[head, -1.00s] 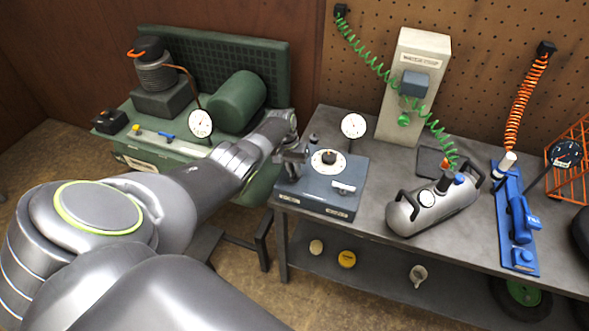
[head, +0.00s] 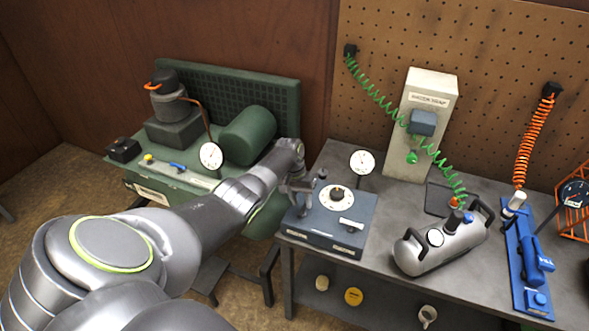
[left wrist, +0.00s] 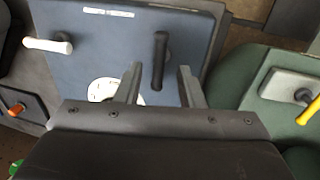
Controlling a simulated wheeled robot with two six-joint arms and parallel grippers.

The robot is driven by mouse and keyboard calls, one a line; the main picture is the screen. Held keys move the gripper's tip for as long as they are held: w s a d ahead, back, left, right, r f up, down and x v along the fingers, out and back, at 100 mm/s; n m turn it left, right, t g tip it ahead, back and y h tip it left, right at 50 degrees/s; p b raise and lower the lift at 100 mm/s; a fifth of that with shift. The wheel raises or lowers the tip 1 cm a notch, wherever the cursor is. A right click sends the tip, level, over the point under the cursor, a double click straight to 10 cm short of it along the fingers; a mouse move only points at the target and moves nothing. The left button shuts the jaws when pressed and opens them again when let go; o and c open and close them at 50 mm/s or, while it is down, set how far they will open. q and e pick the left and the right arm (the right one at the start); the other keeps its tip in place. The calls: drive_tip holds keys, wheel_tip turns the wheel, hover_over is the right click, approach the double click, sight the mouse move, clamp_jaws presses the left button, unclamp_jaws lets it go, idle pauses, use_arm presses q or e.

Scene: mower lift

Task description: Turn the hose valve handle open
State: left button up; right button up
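A blue-grey box (head: 326,238) on the bench carries a white dial with a dark knob (head: 337,194) and a white-gripped lever (head: 351,225). My left gripper (head: 296,197) is at the box's left side, over its top. In the left wrist view a black lever handle (left wrist: 160,58) stands out from the box face, its near end between the open fingers (left wrist: 160,84). I cannot see contact with either finger. The white lever also shows there (left wrist: 48,45). No label is readable that names the hose valve handle. My right gripper is not in view.
A green compressor (head: 250,135) with a gauge (head: 211,156) stands left of the box. A second gauge (head: 362,162) is behind the box. A silver tank (head: 440,248), a white post (head: 420,120) with a green coiled hose and a blue tool (head: 527,260) are to the right.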

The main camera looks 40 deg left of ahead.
use_arm(q)
wheel_tip(320, 180, up, 15)
drive_tip(key=a+b, duration=0.2)
drive_tip(key=shift+s+a+f, duration=0.15)
drive_tip(key=shift+s+a, duration=0.2)
drive_tip(key=shift+a, duration=0.05)
